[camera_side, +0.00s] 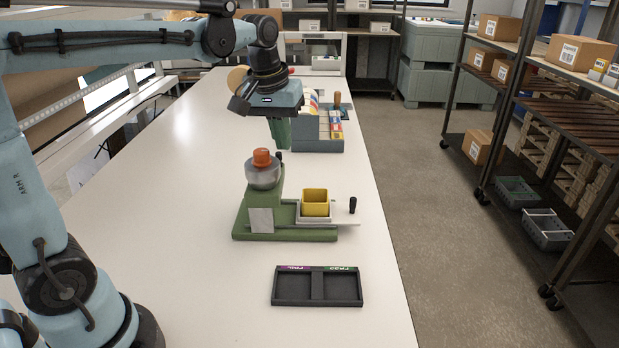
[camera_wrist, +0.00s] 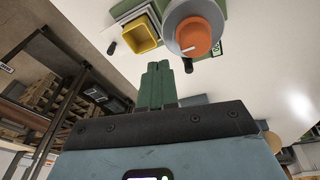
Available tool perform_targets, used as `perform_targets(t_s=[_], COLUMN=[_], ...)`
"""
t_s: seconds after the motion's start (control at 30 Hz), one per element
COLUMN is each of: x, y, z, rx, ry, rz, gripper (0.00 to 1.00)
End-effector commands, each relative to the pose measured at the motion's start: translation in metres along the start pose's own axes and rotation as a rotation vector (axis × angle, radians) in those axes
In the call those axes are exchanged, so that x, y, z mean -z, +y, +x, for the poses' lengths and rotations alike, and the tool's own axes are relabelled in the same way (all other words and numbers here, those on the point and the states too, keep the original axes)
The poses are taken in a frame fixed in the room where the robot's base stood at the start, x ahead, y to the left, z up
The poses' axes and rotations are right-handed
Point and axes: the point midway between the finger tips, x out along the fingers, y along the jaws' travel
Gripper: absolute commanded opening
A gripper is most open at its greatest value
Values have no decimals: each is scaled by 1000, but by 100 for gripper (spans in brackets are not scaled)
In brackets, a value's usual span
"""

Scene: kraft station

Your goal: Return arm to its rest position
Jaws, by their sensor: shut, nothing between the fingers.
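My gripper (camera_side: 281,131) hangs above the long white table, fingers pointing down, beyond and above a green machine (camera_side: 300,235). Its green fingers are together and empty; they also show in the wrist view (camera_wrist: 158,82). The machine carries an orange knob (camera_side: 262,157) on a grey round hopper (camera_side: 263,177), and a yellow square cup (camera_side: 315,203) stands on its side platform. In the wrist view the orange knob (camera_wrist: 194,37) and the yellow cup (camera_wrist: 139,37) lie past the fingertips. My gripper appears clear of the machine.
A black two-compartment tray (camera_side: 317,302) lies empty at the table's near end. A grey-green organiser (camera_side: 318,145) with colourful items stands behind the gripper. The white table (camera_side: 165,225) is bare left of the machine. Shelves with cartons (camera_side: 580,52) stand right, across the floor.

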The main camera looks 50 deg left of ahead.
Motion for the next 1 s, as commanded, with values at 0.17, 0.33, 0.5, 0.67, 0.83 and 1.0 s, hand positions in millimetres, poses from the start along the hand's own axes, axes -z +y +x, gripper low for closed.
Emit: perform_targets(t_s=[0.17, 0.33, 0.5, 0.67, 0.83, 1.0], x=[-38, -73, -106, -126, -134, -129], y=[0, -3, -8, -11, -12, -10], z=[-1, 5, 19, 31, 36, 13], rx=[-43, -79, -109, -124, -131, -131], ry=[96, 194, 292, 358, 389, 392], rz=[132, 259, 381, 460, 495, 498], gripper=[0, 0, 0, 0, 15, 41])
